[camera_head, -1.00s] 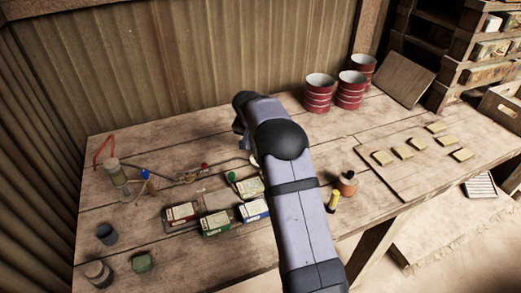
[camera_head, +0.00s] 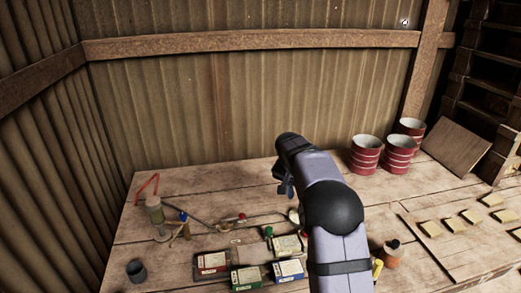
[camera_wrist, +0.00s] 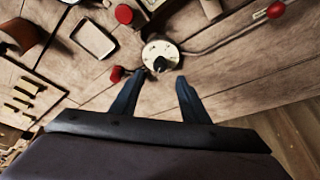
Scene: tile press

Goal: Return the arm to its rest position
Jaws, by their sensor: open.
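My arm reaches over the wooden table in the head view, with my gripper (camera_head: 284,187) at its far end above the back part of the table. In the wrist view my gripper (camera_wrist: 157,95) has its two dark fingers spread apart with nothing between them. A round pale dial with a dark centre knob (camera_wrist: 160,55) lies beyond the fingertips, apart from them as far as I can tell. A red knob (camera_wrist: 117,74) shows beside the left finger. In the head view my arm hides part of the table.
Red and white cans (camera_head: 366,155) stand at the back right by a leaning board (camera_head: 456,148). Several cartons (camera_head: 287,270) sit in front, left of my arm. A bottle (camera_head: 392,254) stands right of it. Tan tiles (camera_head: 470,216) lie on a board. A corrugated wall (camera_head: 230,110) closes the back.

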